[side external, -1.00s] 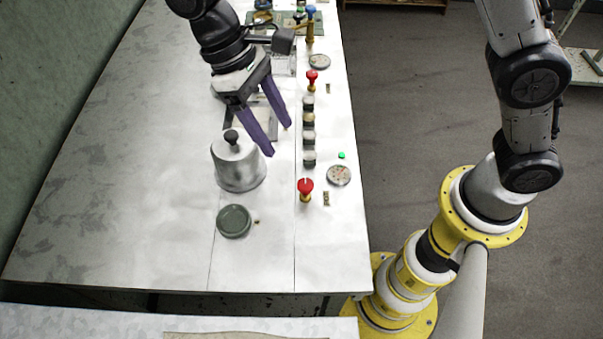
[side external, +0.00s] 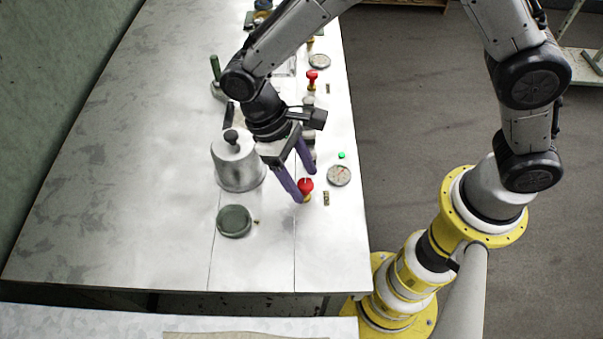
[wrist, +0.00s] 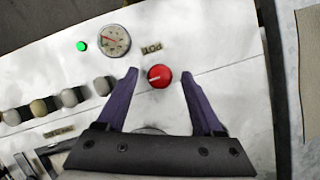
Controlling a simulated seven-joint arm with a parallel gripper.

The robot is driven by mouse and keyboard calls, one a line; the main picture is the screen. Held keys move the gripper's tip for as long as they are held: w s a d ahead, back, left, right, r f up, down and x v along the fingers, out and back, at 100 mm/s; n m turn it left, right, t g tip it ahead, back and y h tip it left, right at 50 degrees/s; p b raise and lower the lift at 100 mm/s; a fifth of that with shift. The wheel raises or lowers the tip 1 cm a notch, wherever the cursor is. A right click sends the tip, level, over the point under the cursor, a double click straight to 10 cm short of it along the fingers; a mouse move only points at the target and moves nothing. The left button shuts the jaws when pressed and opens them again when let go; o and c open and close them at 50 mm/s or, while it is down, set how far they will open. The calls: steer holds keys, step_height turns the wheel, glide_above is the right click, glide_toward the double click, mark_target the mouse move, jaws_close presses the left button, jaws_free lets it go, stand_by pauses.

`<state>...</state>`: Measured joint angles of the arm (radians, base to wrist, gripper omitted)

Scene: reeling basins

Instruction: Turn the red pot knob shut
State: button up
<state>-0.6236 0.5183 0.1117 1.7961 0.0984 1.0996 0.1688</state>
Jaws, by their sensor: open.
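The red pot knob (side external: 306,185) has a brass-coloured base and stands near the front right of the white bench. In the wrist view its round red top (wrist: 159,76) bears a white pointer line and sits beside a small plate reading POT. My gripper (side external: 304,186) is open, with two purple fingers. In the wrist view the gripper (wrist: 159,72) has a finger on each side of the knob, with gaps between. In the side view one fingertip partly overlaps the knob's left side. I cannot tell how high the fingertips are above the bench.
A round gauge (side external: 339,175) and a green light (side external: 341,155) lie right of the knob. A grey lidded pot (side external: 238,163) and a dark green dish (side external: 234,221) stand to the left. A second red knob (side external: 312,76) is farther back. The front bench area is clear.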

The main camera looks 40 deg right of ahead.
jaws_close()
steer(key=shift+m, duration=0.3)
steer(key=m+y, duration=0.1)
steer(key=m, duration=0.2)
steer(key=shift+d+m+g, duration=0.15)
steer(key=shift+m+g, duration=0.15)
steer(key=m+y, duration=0.2)
steer(key=m, duration=0.2)
steer(key=shift+d+r+m, duration=0.1)
steer(key=shift+d+m, duration=0.05)
steer(key=shift+m, duration=0.15)
steer(key=m, duration=0.2)
steer(key=m+t+y, duration=0.1)
steer(key=m, duration=0.1)
steer(key=shift+d+y, duration=0.15)
steer(key=shift+y, duration=0.15)
steer(key=m+t, duration=0.1)
steer(key=m, duration=0.1)
steer(key=m+y, duration=0.1)
steer(key=m, duration=0.2)
steer(key=shift+s+t, duration=0.2)
steer(key=shift+t, duration=0.2)
